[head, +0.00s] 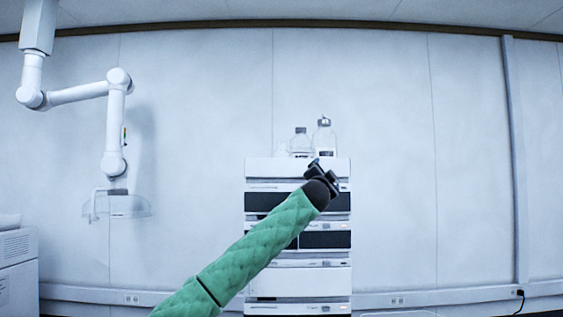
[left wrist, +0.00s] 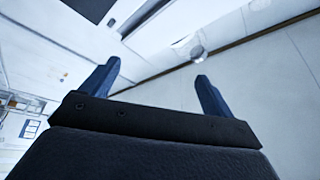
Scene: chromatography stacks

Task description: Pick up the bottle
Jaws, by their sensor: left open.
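Two clear bottles stand on top of the instrument stack in the head view: a shorter bottle (head: 301,144) on the left and a taller bottle (head: 323,139) with a grey cap on the right. I cannot tell which one the task means. My left gripper (head: 320,168) is in front of the top of the stack, just below the taller bottle in the picture. In the left wrist view the gripper (left wrist: 155,78) is open, with nothing between its fingers. A small round, clear shape (left wrist: 197,51) shows beyond the right finger; it may be a bottle. My right gripper is not in view.
The chromatography stack (head: 259,169) stands against a plain wall, partly hidden by my green left arm. A white jointed extraction arm (head: 115,120) with a clear hood hangs on the left. A white machine (head: 18,262) is at the lower left.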

